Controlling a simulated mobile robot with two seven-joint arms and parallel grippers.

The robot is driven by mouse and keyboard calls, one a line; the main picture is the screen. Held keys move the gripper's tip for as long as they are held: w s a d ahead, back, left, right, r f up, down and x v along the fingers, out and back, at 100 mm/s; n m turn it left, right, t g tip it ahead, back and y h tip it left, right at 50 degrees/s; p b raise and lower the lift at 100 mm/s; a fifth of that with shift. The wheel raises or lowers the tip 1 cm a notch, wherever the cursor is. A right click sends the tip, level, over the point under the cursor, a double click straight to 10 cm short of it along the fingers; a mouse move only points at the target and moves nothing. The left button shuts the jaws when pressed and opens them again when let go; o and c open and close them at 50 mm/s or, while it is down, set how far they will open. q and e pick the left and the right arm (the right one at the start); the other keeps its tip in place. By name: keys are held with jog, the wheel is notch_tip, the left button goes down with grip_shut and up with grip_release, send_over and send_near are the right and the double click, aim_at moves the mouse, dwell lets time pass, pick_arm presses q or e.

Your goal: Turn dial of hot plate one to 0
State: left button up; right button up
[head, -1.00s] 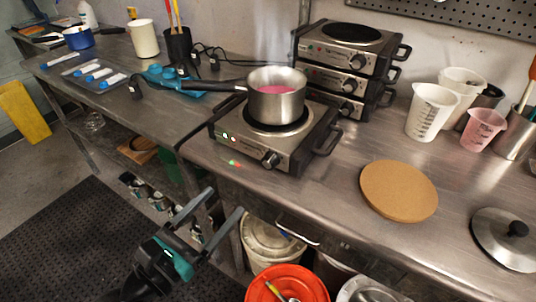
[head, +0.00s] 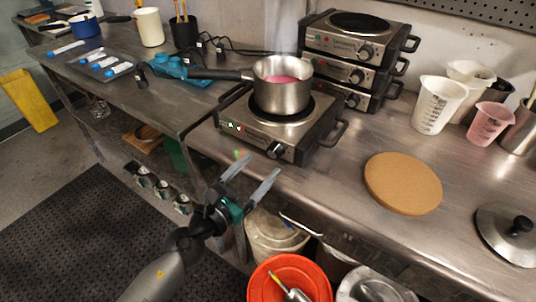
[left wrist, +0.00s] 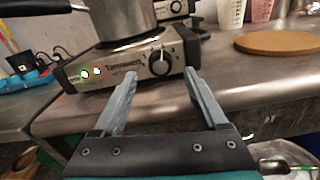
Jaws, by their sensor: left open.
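A single hot plate (head: 247,140) stands on the metal bench with a steel saucepan (head: 282,92) of pink liquid on it. Its black dial (head: 275,150) is on the front panel, right of lit green and red lamps. My left gripper (head: 252,175) is open and empty, in front of the bench edge and just below the dial. In the left wrist view the dial (left wrist: 160,63) appears beyond and between the open fingers (left wrist: 158,85), not touched. The dial's exact setting is too small to read. My right gripper is not in view.
Several stacked hot plates (head: 345,45) stand behind. A cork mat (head: 402,183) and a pot lid (head: 508,234) lie to the right. The pan's handle (head: 215,74) sticks out left. An orange bucket (head: 290,275) stands below the bench edge.

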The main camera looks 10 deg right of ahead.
aim_at(272, 154)
pick_arm(q)
jog(key=shift+x, duration=2.1)
grip_shut()
